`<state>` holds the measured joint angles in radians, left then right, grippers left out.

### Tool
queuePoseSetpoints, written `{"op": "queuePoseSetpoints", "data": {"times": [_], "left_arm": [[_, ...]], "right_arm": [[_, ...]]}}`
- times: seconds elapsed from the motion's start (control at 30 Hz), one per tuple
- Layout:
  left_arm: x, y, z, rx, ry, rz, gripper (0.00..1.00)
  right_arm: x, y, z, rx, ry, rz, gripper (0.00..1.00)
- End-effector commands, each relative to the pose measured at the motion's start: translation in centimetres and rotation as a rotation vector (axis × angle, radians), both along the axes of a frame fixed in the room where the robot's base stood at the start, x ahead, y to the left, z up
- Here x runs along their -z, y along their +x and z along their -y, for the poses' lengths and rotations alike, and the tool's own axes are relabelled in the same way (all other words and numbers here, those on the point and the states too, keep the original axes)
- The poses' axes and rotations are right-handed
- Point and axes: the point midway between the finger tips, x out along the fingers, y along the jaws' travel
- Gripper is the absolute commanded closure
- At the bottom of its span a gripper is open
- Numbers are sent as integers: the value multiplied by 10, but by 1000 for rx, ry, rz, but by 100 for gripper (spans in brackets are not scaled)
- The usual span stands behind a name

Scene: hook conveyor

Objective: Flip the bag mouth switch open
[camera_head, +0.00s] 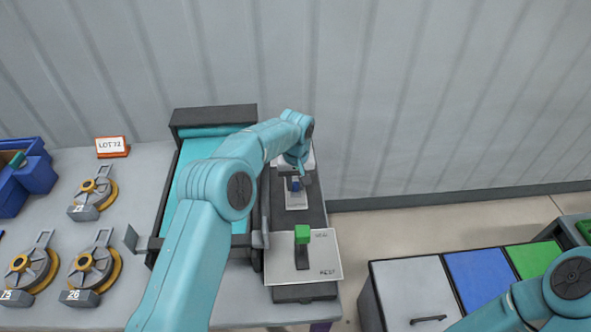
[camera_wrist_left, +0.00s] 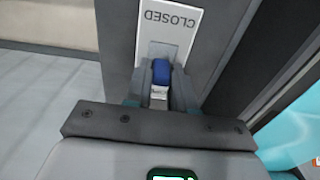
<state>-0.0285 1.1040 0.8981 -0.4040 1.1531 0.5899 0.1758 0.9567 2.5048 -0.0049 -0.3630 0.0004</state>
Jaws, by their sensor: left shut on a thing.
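The bag mouth switch has a blue-capped lever (camera_head: 295,185) on a small pale plate (camera_head: 297,204) at the far end of a dark panel. In the left wrist view the blue cap (camera_wrist_left: 161,72) sits between my left gripper's fingers (camera_wrist_left: 161,88), beside a white label reading CLOSED (camera_wrist_left: 168,28). My left gripper (camera_head: 296,174) is shut on the lever. The rest of the plate is partly hidden by the gripper. My right arm shows at the lower right in the head view, but its gripper is out of the picture.
A green-knobbed lever (camera_head: 302,236) stands on a white plate (camera_head: 325,262) nearer on the same panel. The teal conveyor (camera_head: 205,150) lies left of it. Numbered hooks (camera_head: 92,268), a LOT 72 sign (camera_head: 112,147) and blue bins (camera_head: 38,175) are further left. Coloured lids (camera_head: 480,280) are at right.

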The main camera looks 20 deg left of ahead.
Motion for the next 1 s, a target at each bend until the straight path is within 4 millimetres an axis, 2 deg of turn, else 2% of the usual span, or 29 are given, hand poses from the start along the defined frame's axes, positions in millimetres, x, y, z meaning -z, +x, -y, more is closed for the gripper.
{"op": "queuePoseSetpoints", "data": {"times": [0.03,0.2,0.8,0.83,0.87,0.9,1.0], "left_arm": [[-5,3,-2,-4,-7,-14,100],[-1,7,-2,-3,-30,-70,100],[-1,6,-3,1,-56,-118,100],[-1,6,-3,1,-56,-118,70],[-1,6,-3,1,-56,-118,60],[-1,6,-3,1,-56,-118,55],[0,5,-3,1,-57,-119,55]], "right_arm": [[-10,0,0,0,0,-1,57],[-16,0,0,0,0,-1,57],[-21,0,0,0,0,-1,57],[-21,0,0,0,0,-1,57],[-21,0,0,0,0,-1,57],[-21,0,0,0,0,-1,57],[-21,0,0,0,0,-1,57]]}}
